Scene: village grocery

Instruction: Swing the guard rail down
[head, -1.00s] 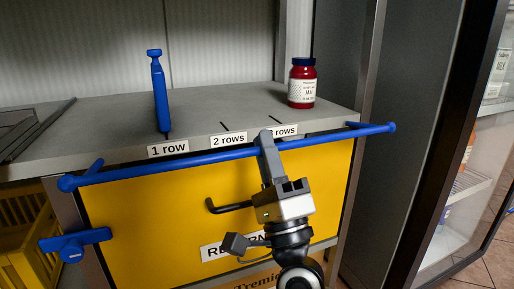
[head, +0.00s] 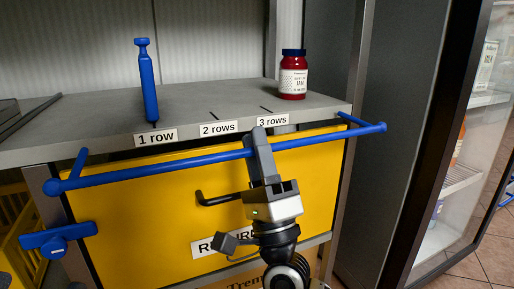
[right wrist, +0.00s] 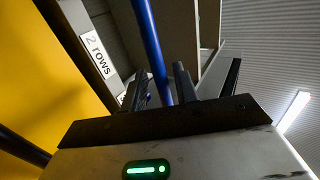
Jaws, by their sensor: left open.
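The guard rail (head: 205,160) is a long blue bar across the front of the grey shelf, just below the row labels. Short blue arms at both ends join it to the unit. My right gripper (head: 260,143) is at the rail right of its middle, with fingers around the bar. In the right wrist view the rail (right wrist: 148,35) runs down between the fingers (right wrist: 165,90). The contact itself is partly hidden by the fingers. My left gripper is in neither view.
A blue upright tool-like piece (head: 148,85) and a red jam jar (head: 293,76) stand on the shelf (head: 210,107). Below the rail is a yellow front panel (head: 130,215) with a dark handle (head: 215,199). A blue knob (head: 58,240) sits at left, a glass-doored cabinet (head: 420,150) at right.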

